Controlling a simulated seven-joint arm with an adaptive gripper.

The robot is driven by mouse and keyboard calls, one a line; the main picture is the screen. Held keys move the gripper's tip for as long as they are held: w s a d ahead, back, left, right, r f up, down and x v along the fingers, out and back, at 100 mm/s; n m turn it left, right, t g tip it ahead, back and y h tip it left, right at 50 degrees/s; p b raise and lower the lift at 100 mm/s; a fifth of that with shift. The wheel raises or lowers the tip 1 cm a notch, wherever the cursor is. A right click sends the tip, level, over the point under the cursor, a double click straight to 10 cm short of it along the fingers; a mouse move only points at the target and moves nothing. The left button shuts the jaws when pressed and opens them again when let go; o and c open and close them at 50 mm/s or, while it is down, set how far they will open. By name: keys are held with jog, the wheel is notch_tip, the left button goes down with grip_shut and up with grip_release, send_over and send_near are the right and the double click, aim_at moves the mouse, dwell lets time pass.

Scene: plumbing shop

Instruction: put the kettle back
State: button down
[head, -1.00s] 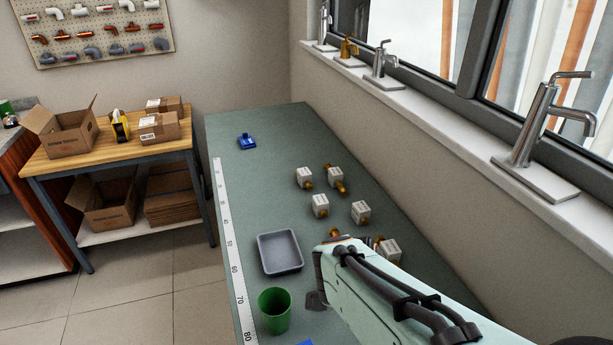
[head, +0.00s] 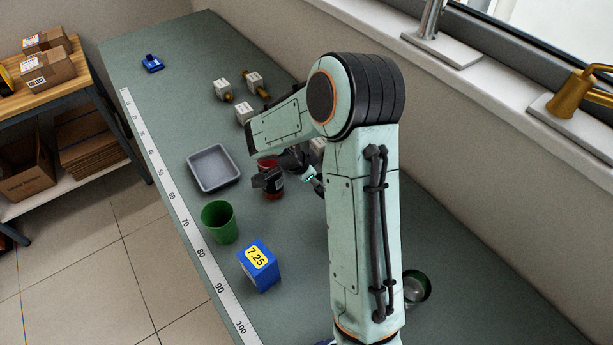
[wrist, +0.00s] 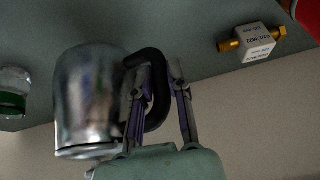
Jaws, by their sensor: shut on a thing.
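The kettle (wrist: 88,95) is a shiny metal vessel with a black loop handle (wrist: 158,112), left of centre in the wrist view. My gripper (wrist: 155,70) is shut on the handle, with one finger on each side of it. I cannot tell whether the kettle touches the bench.
On the green bench (head: 170,105) are a grey tray (head: 214,168), a green cup (head: 219,222), a blue box (head: 259,266), a red object (head: 274,190) and boxed valves (head: 222,88). A green-banded jar (wrist: 14,95) stands near the kettle. The wall and sill border the right.

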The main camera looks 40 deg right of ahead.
jog(key=shift+w+d+f, duration=0.2)
jog(key=shift+w+f, duration=0.2)
jog(key=shift+f, duration=0.65)
jog(key=shift+w+d+f, duration=0.25)
jog(key=shift+w+f, duration=0.15)
jog(key=shift+f, duration=0.6)
jog(key=shift+w+d+f, duration=0.2)
jog(key=shift+w+f, duration=0.2)
jog(key=shift+f, duration=0.65)
jog(key=c, duration=1.1)
grip_release()
jog(key=shift+f, duration=0.1)
jog(key=shift+o, duration=0.2)
